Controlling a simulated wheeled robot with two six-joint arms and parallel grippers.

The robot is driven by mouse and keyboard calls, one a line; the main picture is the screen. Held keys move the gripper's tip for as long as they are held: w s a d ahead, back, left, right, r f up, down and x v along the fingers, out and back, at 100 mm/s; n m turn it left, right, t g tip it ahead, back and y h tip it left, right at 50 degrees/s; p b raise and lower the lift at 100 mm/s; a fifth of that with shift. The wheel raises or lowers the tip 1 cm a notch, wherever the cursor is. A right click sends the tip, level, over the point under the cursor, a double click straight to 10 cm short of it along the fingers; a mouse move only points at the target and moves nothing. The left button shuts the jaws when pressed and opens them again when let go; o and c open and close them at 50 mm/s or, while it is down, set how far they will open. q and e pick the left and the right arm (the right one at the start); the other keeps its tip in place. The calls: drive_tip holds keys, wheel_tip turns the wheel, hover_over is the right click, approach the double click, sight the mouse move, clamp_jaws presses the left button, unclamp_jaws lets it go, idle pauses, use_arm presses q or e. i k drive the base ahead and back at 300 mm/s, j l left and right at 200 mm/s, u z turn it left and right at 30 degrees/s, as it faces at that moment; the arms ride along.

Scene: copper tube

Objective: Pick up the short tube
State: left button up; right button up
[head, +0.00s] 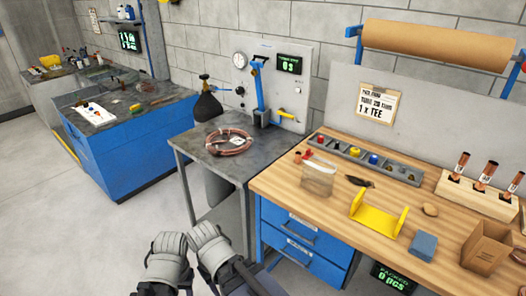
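I cannot tell which is the short tube. My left gripper (168,246) and my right gripper (204,234) are side by side at the bottom of the view, in front of the grey table and far from the tubes. Both are pale grey and small in view. I cannot make out a gap between their fingers or anything held.
The wooden workbench (300,191) carries a parts tray (343,151), a yellow bracket (377,222), a blue block (423,246) and an open cardboard box (485,247). A copper coil (229,143) lies on the grey table (196,153). Free floor lies left.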

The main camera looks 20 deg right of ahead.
sight(298, 153)
drive_tip(key=i+j, duration=0.15)
drive_tip(key=j, duration=0.15)
drive_tip(key=i+j, duration=0.15)
drive_tip(key=i+j+z, duration=0.1)
drive_tip(key=j, duration=0.3)
drive_tip(key=i+z, duration=0.1)
drive_tip(key=z, duration=1.45)
